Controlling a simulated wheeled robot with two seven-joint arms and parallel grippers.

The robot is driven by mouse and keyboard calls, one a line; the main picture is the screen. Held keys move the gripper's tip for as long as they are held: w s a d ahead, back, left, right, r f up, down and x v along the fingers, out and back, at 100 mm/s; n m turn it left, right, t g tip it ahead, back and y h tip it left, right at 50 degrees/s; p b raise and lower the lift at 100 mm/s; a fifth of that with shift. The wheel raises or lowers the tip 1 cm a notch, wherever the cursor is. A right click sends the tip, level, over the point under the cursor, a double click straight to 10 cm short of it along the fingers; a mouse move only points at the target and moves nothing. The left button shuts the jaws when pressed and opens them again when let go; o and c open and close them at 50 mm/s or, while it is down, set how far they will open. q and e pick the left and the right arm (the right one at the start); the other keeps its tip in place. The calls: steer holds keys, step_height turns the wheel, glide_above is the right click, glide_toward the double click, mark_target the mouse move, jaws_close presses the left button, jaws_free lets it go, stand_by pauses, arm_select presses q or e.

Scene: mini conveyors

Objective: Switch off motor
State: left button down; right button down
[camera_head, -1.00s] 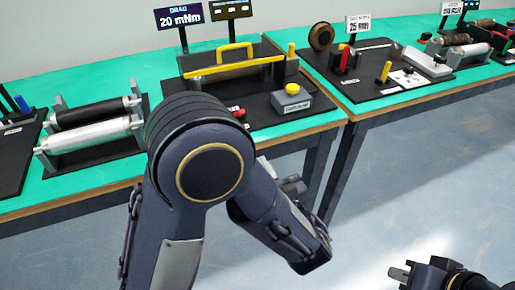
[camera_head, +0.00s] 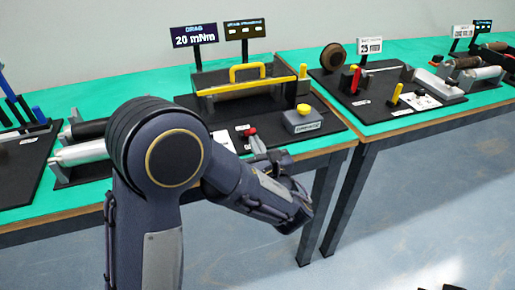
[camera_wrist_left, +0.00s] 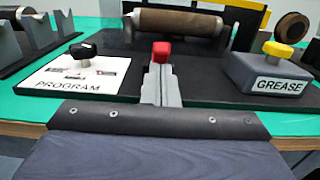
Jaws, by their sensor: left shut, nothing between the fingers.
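A red-capped control (camera_head: 250,132) stands on the front of the black board of the drag station; its red cap (camera_wrist_left: 161,51) also shows in the left wrist view. Which control is the motor switch is not labelled in view. My left gripper (camera_head: 258,148) is shut and empty, just in front of the red cap. In the left wrist view its fingers (camera_wrist_left: 160,86) point at the cap and hide its lower part; I cannot tell if they touch. A dark sliver at the bottom edge of the head view may be my right gripper; its fingers are hidden.
A PROGRAM plate (camera_wrist_left: 82,75) with a black knob lies left of the fingers. A GREASE box (camera_wrist_left: 265,78) with a yellow button stands to the right. Behind are a brown roller (camera_wrist_left: 178,22) and a yellow handle (camera_head: 247,70). A second table (camera_head: 405,120) stands to the right.

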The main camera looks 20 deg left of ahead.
arm_select(q)
steer(key=shift+r+g+h+p, duration=0.3)
steer(key=shift+r+g+p, duration=0.25)
steer(key=shift+p, duration=1)
steer(key=w+r+g+h+p, duration=0.1)
steer(key=g+p, duration=0.1)
steer(key=p, duration=0.3)
steer(key=a+r+g+h+p, duration=0.1)
steer(key=r+p, duration=0.1)
steer(key=p, duration=0.3)
steer(key=w+r+g+h+p, duration=0.1)
steer(key=g+p, duration=0.1)
steer(key=p, duration=0.4)
steer(key=shift+w+a+r+g+h, duration=0.15)
steer(key=shift+w+a+g+h, duration=0.15)
steer(key=shift+a+g+h, duration=0.1)
steer(key=shift+f+b, duration=0.55)
steer(key=shift+d, duration=0.1)
steer(key=shift+r, duration=0.15)
steer(key=shift+s+r+p, duration=0.1)
steer(key=shift+r+p, duration=0.5)
steer(key=shift+r, duration=0.15)
